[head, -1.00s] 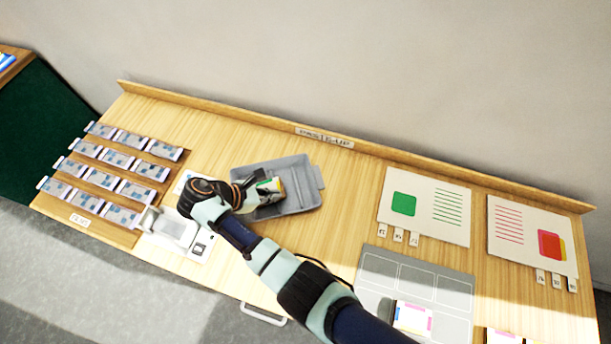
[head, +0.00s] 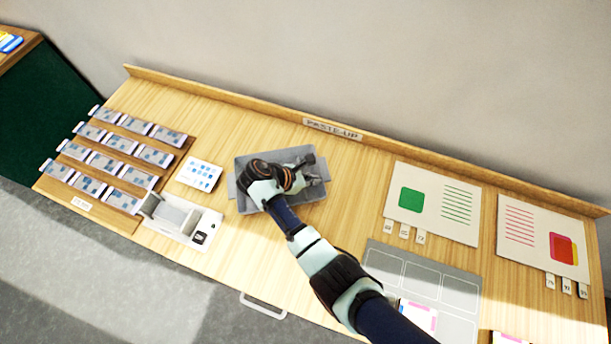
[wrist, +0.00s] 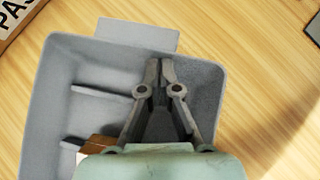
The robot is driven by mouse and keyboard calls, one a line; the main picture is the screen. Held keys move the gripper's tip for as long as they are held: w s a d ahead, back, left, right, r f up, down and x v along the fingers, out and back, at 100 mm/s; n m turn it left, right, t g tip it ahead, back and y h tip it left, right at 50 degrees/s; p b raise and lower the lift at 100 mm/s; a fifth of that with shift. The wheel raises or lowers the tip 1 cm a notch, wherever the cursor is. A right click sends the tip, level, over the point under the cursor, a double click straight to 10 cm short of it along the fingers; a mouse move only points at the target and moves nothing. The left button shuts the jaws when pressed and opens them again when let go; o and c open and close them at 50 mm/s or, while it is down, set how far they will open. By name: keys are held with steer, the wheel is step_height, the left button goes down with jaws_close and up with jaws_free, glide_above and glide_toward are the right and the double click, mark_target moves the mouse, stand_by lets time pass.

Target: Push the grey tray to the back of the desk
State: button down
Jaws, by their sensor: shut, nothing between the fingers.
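The grey tray (head: 311,196) lies on the wooden desk in the head view, a little short of the back ledge, with a tab at each short end. In the wrist view the tray (wrist: 50,105) fills the left and middle. My gripper (head: 308,160) is over the inside of the tray. In the wrist view its fingertips (wrist: 160,64) are together with nothing between them, near the tabbed end wall. Whether they touch the tray is unclear. A brown and white object (wrist: 93,146) lies in the tray, partly hidden by my gripper.
A wooden ledge (head: 240,102) with a PASTE-UP label runs along the back of the desk. Left of the tray are a dotted card (head: 199,175), a white device (head: 180,218) and rows of small cards. Two printed boards (head: 433,203) and a grey panel lie right. Bare desk separates tray and ledge.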

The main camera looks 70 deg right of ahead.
steer(key=shift+s+d+r+p, duration=0.15)
steer(key=shift+p, duration=0.2)
steer(key=s+d+p, duration=0.6)
steer(key=s+d, duration=0.3)
steer(key=d, duration=0.1)
steer(key=shift+s, duration=0.35)
steer(key=shift+w+a, duration=1)
steer(key=shift+w, duration=0.15)
steer(key=p+v, duration=0.1)
steer(key=v, duration=0.2)
steer(key=p+v, duration=0.1)
steer(key=v, duration=0.3)
steer(key=p+v, duration=0.1)
steer(key=v, duration=0.2)
steer(key=shift+w+a, duration=0.35)
steer(key=shift+a, duration=0.15)
